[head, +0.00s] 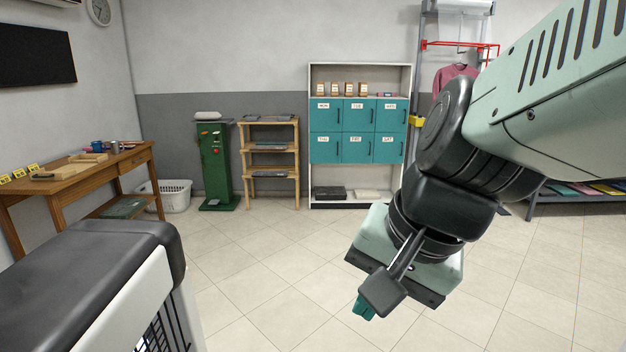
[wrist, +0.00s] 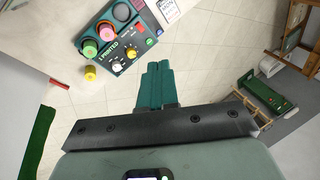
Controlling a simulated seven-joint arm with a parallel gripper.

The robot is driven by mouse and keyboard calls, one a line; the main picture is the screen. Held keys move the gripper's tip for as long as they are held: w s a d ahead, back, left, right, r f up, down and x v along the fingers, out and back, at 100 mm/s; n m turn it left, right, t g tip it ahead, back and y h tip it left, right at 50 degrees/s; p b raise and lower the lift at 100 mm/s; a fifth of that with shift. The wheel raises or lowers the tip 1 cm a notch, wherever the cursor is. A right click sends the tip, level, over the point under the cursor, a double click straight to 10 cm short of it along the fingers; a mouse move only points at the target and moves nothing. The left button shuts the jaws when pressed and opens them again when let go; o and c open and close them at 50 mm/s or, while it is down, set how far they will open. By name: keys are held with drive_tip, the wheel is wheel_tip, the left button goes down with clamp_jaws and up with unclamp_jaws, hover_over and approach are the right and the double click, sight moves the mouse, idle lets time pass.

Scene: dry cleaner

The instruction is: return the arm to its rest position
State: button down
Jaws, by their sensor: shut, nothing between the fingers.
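My gripper (head: 363,308) hangs at the end of my arm in the right part of the head view, above the tiled floor (head: 262,268). Its teal fingers point down and partly hide behind the wrist parts. In the wrist view, the gripper (wrist: 157,82) shows its teal fingers side by side and closed, with nothing between them. Nothing touches the fingertips.
A wooden table (head: 70,180) with small items stands left. A green machine (head: 213,165), a wooden shelf (head: 270,146) and a teal-door cabinet (head: 356,131) stand along the back wall. The wrist view shows a teal knobbed panel (wrist: 124,48) at upper left. Mid-floor is clear.

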drive_tip(key=s+d+r+n+t+h, duration=0.2)
drive_tip(key=s+d+r+n+h, duration=0.1)
drive_tip(key=s+d+r+n, duration=0.1)
drive_tip(key=shift+s+d+r+n, duration=0.2)
drive_tip(key=shift+s+n, duration=0.15)
drive_tip(key=shift+n, duration=0.25)
idle(0.3)
